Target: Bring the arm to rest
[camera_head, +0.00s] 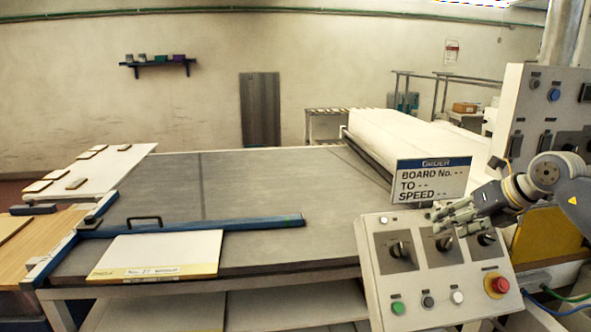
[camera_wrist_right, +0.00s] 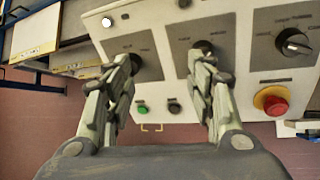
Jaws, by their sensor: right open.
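My right gripper (camera_head: 447,216) is in front of the slanted control panel (camera_head: 380,270) at the right of the head view, over its upper knobs. In the right wrist view the two fingers of this gripper (camera_wrist_right: 160,95) are spread apart with nothing between them. A dark knob (camera_wrist_right: 203,46) shows beyond the right fingertip; I cannot tell whether they touch. Another knob (camera_head: 400,250) sits on the panel to the left of the gripper. My left gripper is not in view.
The panel carries a red stop button (camera_head: 497,285) and a green button (camera_head: 398,308). An order sign (camera_head: 432,180) stands behind it. A white board (camera_head: 160,253) lies on the grey table (camera_head: 250,185) against a blue bar (camera_head: 200,226). A control cabinet (camera_head: 530,110) stands at far right.

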